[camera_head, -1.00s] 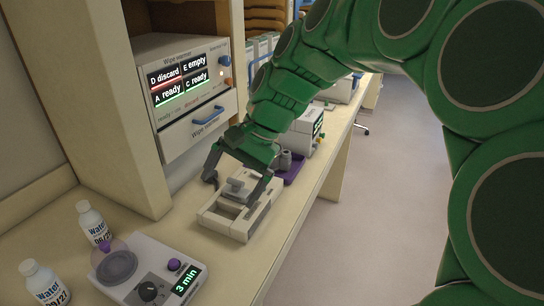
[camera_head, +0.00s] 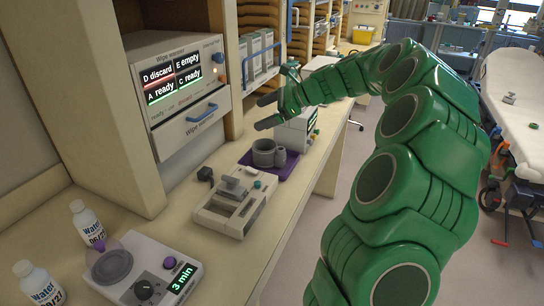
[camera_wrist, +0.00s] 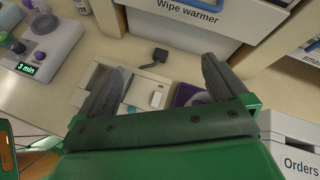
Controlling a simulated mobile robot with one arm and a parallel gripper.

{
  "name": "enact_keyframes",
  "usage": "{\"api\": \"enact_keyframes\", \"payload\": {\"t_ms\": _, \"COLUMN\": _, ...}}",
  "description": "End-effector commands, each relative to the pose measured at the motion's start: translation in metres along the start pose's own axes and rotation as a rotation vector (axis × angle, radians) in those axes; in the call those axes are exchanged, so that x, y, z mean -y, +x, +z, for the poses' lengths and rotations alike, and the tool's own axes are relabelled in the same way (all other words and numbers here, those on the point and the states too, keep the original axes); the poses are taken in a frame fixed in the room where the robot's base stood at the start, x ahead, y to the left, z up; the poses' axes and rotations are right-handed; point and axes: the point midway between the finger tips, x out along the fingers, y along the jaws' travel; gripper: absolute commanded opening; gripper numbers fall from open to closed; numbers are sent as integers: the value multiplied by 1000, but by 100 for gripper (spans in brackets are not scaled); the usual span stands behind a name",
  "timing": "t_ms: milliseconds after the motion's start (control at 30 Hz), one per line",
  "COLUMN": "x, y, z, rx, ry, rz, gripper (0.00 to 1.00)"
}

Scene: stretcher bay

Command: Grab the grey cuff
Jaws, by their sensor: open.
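The grey cuff (camera_head: 264,153) appears to be the rolled grey piece on the purple mat (camera_head: 286,167), with a small grey part beside it. In the wrist view the mat (camera_wrist: 188,94) shows partly between my fingers and the cuff is mostly hidden by the right finger. My gripper (camera_head: 267,112) is open and empty, above the cuff in the head view, its fingers pointing left toward the shelves. It also shows in the wrist view (camera_wrist: 163,68), with its fingers wide apart.
A white tray-like device (camera_head: 234,205) with a grey block stands in front of the mat. A small black item (camera_head: 205,174) lies behind it. The wipe warmer (camera_head: 180,95) is at left, the timer unit (camera_head: 140,270) and water bottles (camera_head: 88,222) in front. A white device (camera_head: 294,134) stands beyond the mat.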

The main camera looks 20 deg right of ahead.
Motion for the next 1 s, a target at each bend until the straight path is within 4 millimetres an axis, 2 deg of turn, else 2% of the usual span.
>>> {"api": "enact_keyframes", "payload": {"t_ms": 33, "x": 14, "y": -6, "z": -15, "rx": 9, "ry": 49, "rz": -31, "gripper": 100}}
{"api": "enact_keyframes", "payload": {"t_ms": 100, "x": 29, "y": -14, "z": -30, "rx": 23, "ry": 111, "rz": -70, "gripper": 100}}
{"api": "enact_keyframes", "payload": {"t_ms": 400, "x": 66, "y": -38, "z": -75, "rx": 59, "ry": 277, "rz": -171, "gripper": 100}}
{"api": "enact_keyframes", "payload": {"t_ms": 800, "x": 90, "y": -58, "z": -115, "rx": 86, "ry": 403, "rz": -247, "gripper": 100}}
{"api": "enact_keyframes", "payload": {"t_ms": 1000, "x": 79, "y": -37, "z": -148, "rx": 87, "ry": 402, "rz": -245, "gripper": 100}}
